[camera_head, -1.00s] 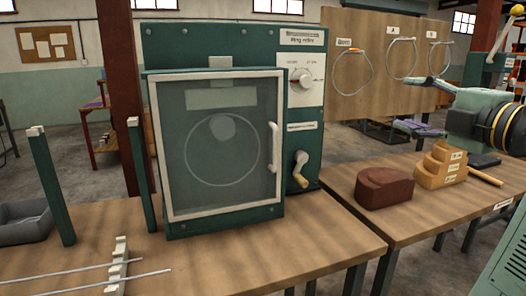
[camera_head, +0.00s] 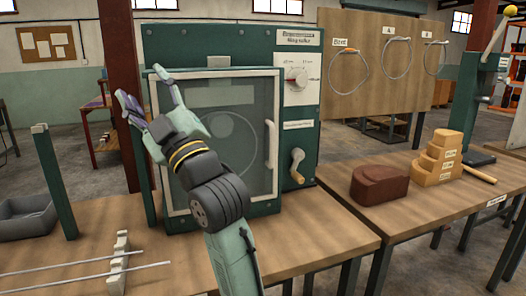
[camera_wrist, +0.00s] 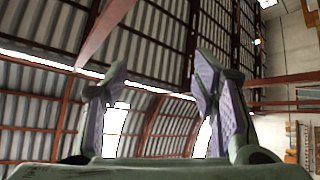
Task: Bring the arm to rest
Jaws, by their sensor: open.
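My gripper (camera_head: 146,97) is in front of the upper left part of the ring roller's window door, in the head view. Its two fingers point up and are spread apart with nothing between them. The wrist view shows the same open fingers (camera_wrist: 160,105) against the roof. My arm rises from the bottom of the head view and hides part of the door.
The green ring roller (camera_head: 240,46) stands on a wooden bench (camera_head: 300,245), its door closed. Metal rods (camera_head: 70,270) lie on a slotted rest at front left. A brown block (camera_head: 379,184) and a stepped block (camera_head: 440,160) sit on the right bench.

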